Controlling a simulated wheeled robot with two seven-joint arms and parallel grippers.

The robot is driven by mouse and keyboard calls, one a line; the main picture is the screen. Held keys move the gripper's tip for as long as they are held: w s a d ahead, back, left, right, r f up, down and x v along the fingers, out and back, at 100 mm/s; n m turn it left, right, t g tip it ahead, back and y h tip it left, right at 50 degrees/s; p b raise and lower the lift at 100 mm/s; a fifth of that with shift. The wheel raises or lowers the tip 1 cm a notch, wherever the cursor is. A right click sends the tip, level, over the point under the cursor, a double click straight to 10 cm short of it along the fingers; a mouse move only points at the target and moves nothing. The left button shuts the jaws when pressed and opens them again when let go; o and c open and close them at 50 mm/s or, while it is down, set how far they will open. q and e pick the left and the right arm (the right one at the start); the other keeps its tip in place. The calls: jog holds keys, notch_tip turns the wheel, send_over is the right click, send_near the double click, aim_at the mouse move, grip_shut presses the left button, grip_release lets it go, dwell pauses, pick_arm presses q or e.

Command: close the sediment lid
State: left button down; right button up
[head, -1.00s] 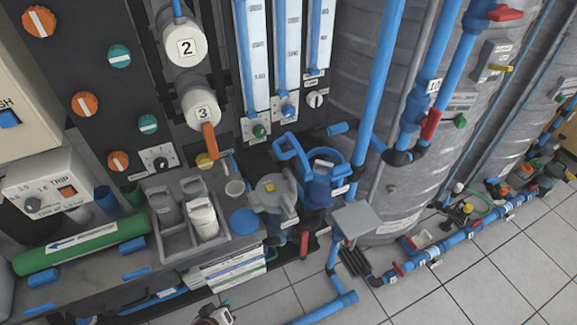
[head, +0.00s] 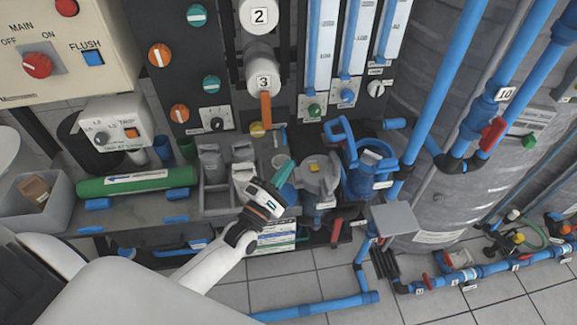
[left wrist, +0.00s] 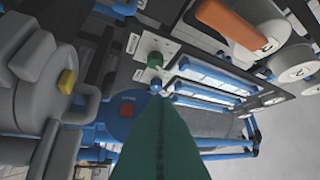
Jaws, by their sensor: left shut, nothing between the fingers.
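My left gripper (head: 283,175) is shut and empty, its green fingertips beside the grey round housing. In the left wrist view the shut green fingers (left wrist: 160,125) point up the picture. The grey housing (head: 316,178) has a yellow tab on top. Right of it stands a blue housing (head: 366,180) with a raised blue loop (head: 339,138) at its upper left. I cannot read which one is marked sediment. In the left wrist view a grey rounded part with a yellow tab (left wrist: 68,82) is at left, and a blue part with a red square (left wrist: 125,112) is near the fingers.
A grey tray (head: 214,196) with canisters stands left of my gripper. A green cylinder (head: 138,181) lies on the bench. An orange handle (head: 265,110) hangs above the bench. A grey plate (head: 393,219) and blue pipes (head: 432,85) stand at right.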

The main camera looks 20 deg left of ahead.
pick_arm(q)
jog(key=w+d+r+p, duration=0.2)
jog(key=w+d+r, duration=0.1)
jog(key=w, duration=0.5)
jog(key=shift+w+d+r+p, duration=0.35)
jog(key=shift+d+r+p, duration=0.05)
jog(key=shift+d, duration=0.2)
